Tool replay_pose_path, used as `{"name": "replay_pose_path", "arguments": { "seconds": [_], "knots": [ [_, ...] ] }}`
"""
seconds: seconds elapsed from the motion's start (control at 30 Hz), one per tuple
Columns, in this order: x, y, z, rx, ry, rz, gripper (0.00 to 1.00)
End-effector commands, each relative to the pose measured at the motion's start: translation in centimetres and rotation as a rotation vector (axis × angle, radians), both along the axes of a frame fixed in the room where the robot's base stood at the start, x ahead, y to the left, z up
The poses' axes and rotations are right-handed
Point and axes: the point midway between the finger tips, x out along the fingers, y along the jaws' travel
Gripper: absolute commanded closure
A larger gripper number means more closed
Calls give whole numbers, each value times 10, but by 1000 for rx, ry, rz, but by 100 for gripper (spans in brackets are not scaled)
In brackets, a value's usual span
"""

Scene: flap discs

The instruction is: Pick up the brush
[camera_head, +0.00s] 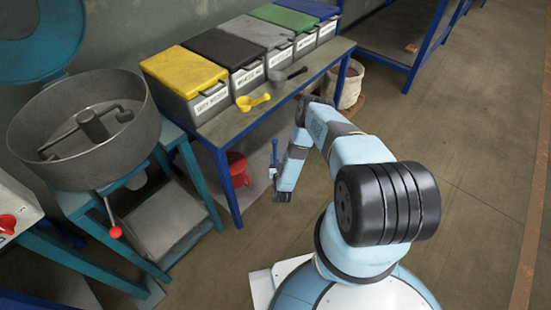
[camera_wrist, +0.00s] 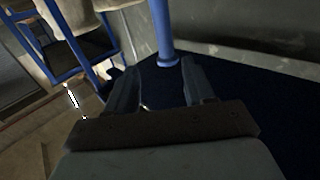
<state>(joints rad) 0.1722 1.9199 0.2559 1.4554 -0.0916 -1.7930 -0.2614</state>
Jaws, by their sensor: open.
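I cannot make out a brush for certain in either view. My gripper (camera_head: 283,196) points down beside the front of the blue-framed bench in the head view, below the level of its top. In the wrist view my gripper (camera_wrist: 162,88) has its two dark fingers apart, with nothing between them. A small upright blue piece (camera_head: 274,154) shows beside my wrist in the head view; I cannot tell what it is. A yellow scoop (camera_head: 253,102) and a dark grey scoop (camera_head: 288,74) lie on the bench.
Several lidded bins, one with a yellow lid (camera_head: 184,71), line the back of the bench (camera_head: 222,127). A red bucket (camera_head: 237,169) stands beneath it and a whitish bucket (camera_head: 350,87) at its right end. A mixing pan (camera_head: 86,130) is at left. The floor at right is clear.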

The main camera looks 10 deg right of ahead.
Motion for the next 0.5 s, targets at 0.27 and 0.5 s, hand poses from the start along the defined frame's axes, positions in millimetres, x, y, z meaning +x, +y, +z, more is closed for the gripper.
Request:
{"name": "replay_pose_path", "arguments": {
  "seconds": [0.27, 0.5],
  "knots": [
    [39, 3, 0, 1, -1, 13, 47],
    [53, 2, 0, 1, -1, 14, 47]
  ]
}}
